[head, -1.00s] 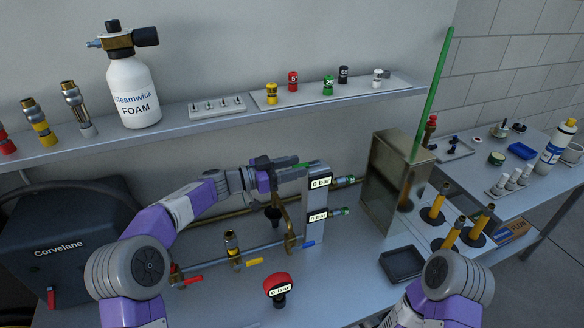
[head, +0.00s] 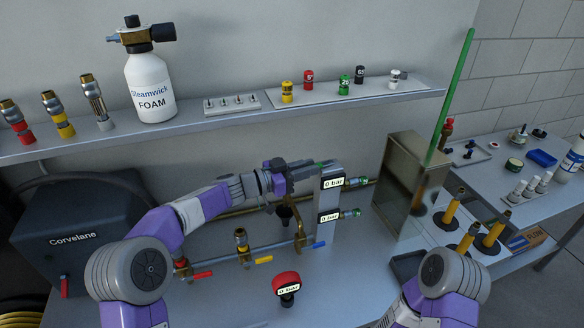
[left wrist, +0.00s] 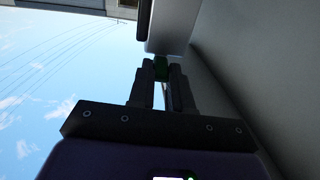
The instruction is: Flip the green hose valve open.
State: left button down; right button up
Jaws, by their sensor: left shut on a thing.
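My left gripper (head: 313,166) is at the top left of the upright grey panel (head: 330,200), which carries two "0 bar" displays. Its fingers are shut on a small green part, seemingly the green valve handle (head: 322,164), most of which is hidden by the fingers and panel. In the left wrist view the dark fingers of the left gripper (left wrist: 161,75) close around the green handle (left wrist: 161,67), right by a pale surface. The valve body is hidden, and I cannot tell whether it is open. My right gripper is out of view.
Brass pipework with red (head: 202,275), yellow (head: 263,260) and blue (head: 319,244) levers runs below my left arm. A red-topped gauge (head: 287,282) stands in front. A metal box (head: 405,185) stands right of the panel. A shelf (head: 230,118) with bottle and fittings spans behind.

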pick_arm(q)
jog(key=shift+r, duration=0.15)
jog(key=c, duration=1)
grip_release()
jog(key=shift+c, duration=0.2)
jog(key=shift+s, duration=0.1)
jog(key=v, duration=0.7)
jog(key=shift+s+a, duration=0.2)
jog(key=shift+a, duration=0.05)
